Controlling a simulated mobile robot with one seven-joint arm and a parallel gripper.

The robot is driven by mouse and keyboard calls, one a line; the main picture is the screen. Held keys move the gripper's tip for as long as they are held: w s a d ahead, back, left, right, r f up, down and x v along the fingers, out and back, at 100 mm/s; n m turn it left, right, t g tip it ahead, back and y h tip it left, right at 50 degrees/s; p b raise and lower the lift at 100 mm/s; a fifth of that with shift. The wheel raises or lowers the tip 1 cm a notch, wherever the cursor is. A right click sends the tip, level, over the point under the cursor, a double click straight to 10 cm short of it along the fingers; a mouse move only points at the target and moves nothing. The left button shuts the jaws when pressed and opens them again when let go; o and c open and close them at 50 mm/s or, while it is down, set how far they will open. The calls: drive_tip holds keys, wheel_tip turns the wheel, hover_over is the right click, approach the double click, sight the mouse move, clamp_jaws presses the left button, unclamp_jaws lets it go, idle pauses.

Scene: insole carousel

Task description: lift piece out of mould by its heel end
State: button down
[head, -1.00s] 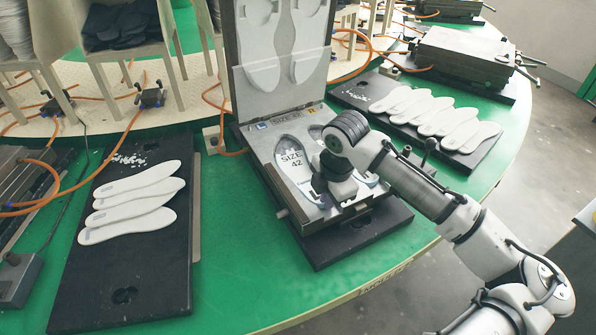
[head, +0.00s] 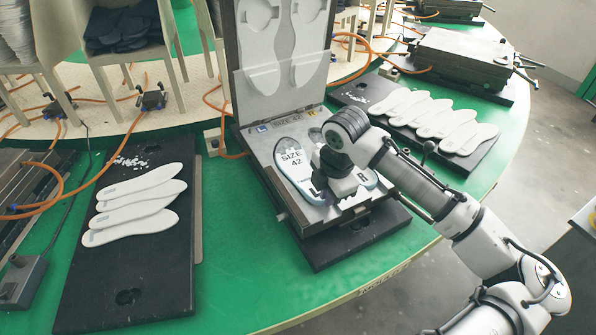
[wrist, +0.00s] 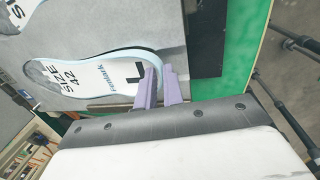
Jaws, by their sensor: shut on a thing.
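The open mould (head: 262,150) stands on a dark board, its lid raised at the back. The left piece (head: 292,160), a pale insole marked SIZE 42, lies in the left cavity. In the wrist view this piece (wrist: 95,75) shows its L mark at the heel end and a light blue rim. My gripper (head: 320,196) is low over the front of the mould, at that heel. In the wrist view my gripper's purple fingers (wrist: 163,90) are shut on the heel edge. Any gap under the heel is hard to see.
The right cavity, marked R (head: 363,180), is partly hidden by my wrist. A black board (head: 125,270) with several white insoles lies left; another row of insoles (head: 435,118) lies right. The raised lid (head: 285,45) stands behind the mould. Orange hoses run behind.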

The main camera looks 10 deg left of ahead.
drive_tip(key=shift+r+p, duration=1)
drive_tip(key=shift+r, duration=0.4)
